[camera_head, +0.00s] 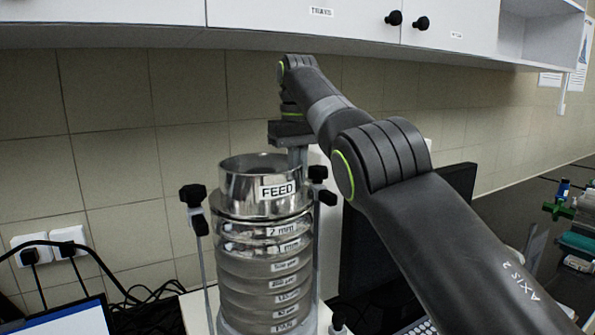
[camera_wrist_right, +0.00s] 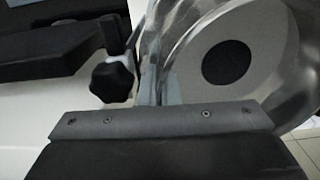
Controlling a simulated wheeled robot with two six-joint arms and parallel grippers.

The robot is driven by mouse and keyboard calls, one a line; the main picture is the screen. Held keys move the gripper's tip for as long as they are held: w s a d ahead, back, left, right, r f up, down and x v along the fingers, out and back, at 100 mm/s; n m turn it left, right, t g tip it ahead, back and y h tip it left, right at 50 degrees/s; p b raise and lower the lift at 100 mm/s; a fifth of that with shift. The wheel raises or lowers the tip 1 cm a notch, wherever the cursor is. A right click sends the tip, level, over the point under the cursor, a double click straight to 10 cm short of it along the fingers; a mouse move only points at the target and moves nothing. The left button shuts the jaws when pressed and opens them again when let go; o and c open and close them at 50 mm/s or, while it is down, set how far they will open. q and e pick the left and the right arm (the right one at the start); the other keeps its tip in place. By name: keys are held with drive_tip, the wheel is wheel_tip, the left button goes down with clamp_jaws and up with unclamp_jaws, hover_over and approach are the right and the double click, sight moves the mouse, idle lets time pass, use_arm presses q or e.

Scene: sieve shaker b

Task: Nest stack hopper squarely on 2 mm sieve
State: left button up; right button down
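The stack hopper (camera_head: 240,188), a shiny metal ring labelled FEED, is on top of the sieve stack. Its lower edge meets or nearly meets the 2 mm sieve (camera_head: 252,232); I cannot tell whether it is fully seated or slightly tilted. My right gripper (camera_head: 298,157) reaches down at the hopper's right rim, its fingers close together at the wall. In the right wrist view, the fingers (camera_wrist_right: 157,60) are edge-on beside the hopper (camera_wrist_right: 190,70), whose dark round opening shows. The fingertips are partly hidden. My left gripper is out of view.
Clamp rods with black knobs stand left (camera_head: 194,197) and right (camera_head: 318,173) of the stack. More labelled sieves (camera_head: 262,270) lie below. A dark monitor (camera_head: 372,250) stands to the right, behind my arm. Wall cabinets (camera_head: 300,18) hang above.

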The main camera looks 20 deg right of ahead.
drive_tip(key=shift+f, duration=0.2)
idle(0.4)
drive_tip(key=c, duration=1.6)
unclamp_jaws()
drive_tip(key=shift+o, duration=0.2)
wheel_tip(320, 180, up, 7)
drive_tip(key=p, duration=0.6)
drive_tip(key=shift+r+p, duration=0.1)
drive_tip(key=shift+p, duration=0.25)
drive_tip(key=shift+s, duration=0.1)
